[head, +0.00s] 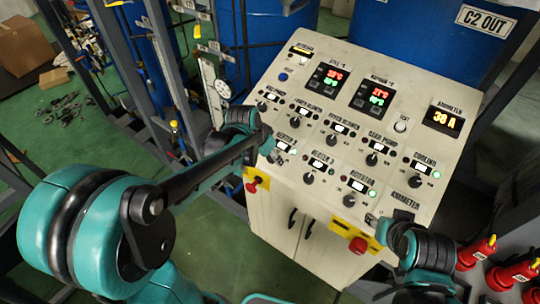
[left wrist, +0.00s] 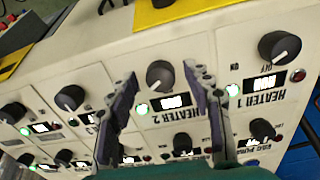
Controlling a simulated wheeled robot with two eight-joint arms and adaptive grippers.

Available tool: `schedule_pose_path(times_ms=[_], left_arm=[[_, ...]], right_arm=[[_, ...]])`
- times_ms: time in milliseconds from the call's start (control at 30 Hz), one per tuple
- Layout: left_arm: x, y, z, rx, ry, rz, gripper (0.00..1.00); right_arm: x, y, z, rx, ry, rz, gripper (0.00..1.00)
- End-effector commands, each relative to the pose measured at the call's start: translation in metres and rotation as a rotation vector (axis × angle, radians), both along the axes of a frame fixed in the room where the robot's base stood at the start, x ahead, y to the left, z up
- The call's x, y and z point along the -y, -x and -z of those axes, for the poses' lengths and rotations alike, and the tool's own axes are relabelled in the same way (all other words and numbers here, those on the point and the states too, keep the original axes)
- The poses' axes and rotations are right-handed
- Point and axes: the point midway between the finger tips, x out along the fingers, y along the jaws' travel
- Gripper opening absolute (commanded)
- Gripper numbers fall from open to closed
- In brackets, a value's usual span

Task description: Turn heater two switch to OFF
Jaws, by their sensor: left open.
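The heater two switch is a round dark knob (head: 308,178) in the lower row of the sloped control panel. In the left wrist view, the heater two knob (left wrist: 160,75) shows between the finger pads, with its white mark towards the lower left. A green lamp (left wrist: 143,109) glows beside its label. My left gripper (left wrist: 162,82) is open, one finger on each side of the knob in the picture; contact cannot be told. In the head view my left gripper (head: 266,142) is near heater one, its fingers hard to make out. Part of my right arm shows at lower right; its fingers are unclear.
The heater one knob (left wrist: 279,47) is close to the right finger in the wrist view. Other knobs surround heater two on the panel (head: 255,110). Yellow plates with red knobs (head: 357,245) are on the cabinet front.

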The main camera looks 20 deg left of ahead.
Motion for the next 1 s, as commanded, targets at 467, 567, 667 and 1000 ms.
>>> schedule_pose_path(times_ms=[467,567,667,1000], left_arm=[[-0.0002,0.0001,-0.0004,-0.001,0.002,-0.006,0.01],[-0.0002,0.0001,-0.0004,-0.003,0.009,-0.024,0.01],[-0.0002,0.0001,-0.0001,-0.007,0.022,-0.059,0.01],[0.0001,0.0003,0.0004,-0.040,0.110,-0.294,0.01]], right_arm=[[0.0000,0.0000,0.0002,0.000,0.000,0.000,0.40],[0.0000,-0.0001,0.0009,0.000,0.000,0.000,0.40],[0.0000,-0.0001,0.0022,0.000,0.000,0.000,0.40],[0.0000,0.0000,0.0097,0.000,0.000,0.000,0.40]])
